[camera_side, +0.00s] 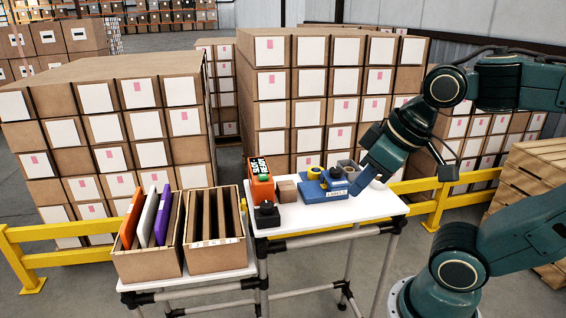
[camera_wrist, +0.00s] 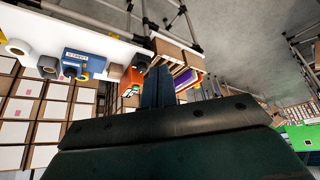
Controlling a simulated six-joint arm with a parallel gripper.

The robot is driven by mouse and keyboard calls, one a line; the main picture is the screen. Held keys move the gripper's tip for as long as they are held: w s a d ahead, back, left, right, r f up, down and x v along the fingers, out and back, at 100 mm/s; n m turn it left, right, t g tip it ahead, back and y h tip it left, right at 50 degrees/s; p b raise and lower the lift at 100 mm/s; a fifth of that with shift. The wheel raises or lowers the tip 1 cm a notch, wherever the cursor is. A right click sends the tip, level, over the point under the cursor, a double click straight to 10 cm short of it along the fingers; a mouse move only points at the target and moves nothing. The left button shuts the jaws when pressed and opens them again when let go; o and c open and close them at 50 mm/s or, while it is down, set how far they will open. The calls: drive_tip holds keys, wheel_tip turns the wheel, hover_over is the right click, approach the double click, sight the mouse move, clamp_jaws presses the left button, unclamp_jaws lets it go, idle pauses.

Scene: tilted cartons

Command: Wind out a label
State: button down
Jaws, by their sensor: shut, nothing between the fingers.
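The blue label dispenser (camera_side: 322,190) stands on the white table, with a white plate on its front, a yellow roll and a dark round part on top. In the wrist view the dispenser (camera_wrist: 82,62) shows upside down at the left. I cannot make out a label sticking out of it. My gripper (camera_side: 361,184) points down and left, just right of the dispenser in the side view; I cannot tell whether they touch. In the wrist view my gripper's dark fingers (camera_wrist: 158,84) are together and empty, and the dispenser lies apart from them.
Open cartons with upright panels (camera_side: 148,262) stand on a lower left table. Stacked boxes fill the background.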

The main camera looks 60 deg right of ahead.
drive_tip(key=c, duration=1.5)
unclamp_jaws()
drive_tip(key=shift+w, duration=0.1)
drive_tip(key=o, duration=0.4)
drive_tip(key=shift+w+d+r, duration=0.15)
drive_tip(key=shift+r, duration=0.05)
drive_tip(key=shift+o, duration=1.1)
drive_tip(key=shift+w+d+r+m, duration=0.2)
drive_tip(key=shift+w+m, duration=0.1)
drive_tip(key=shift+m, duration=0.1)
drive_tip(key=w+d+r+m+g+h, duration=0.1)
drive_tip(key=w+d+r+m+g, duration=0.2)
drive_tip(key=w+d+m, duration=0.9)
drive_tip(key=w+d+f+m+g, duration=0.1)
drive_tip(key=d+f, duration=0.3)
drive_tip(key=d, duration=0.7)
drive_tip(key=w+d+f+m+g+y, duration=0.1)
drive_tip(key=w+d+f+m, duration=0.3)
drive_tip(key=d, duration=0.8)
drive_tip(key=shift+d+f+g, duration=0.15)
drive_tip(key=shift+g, duration=0.15)
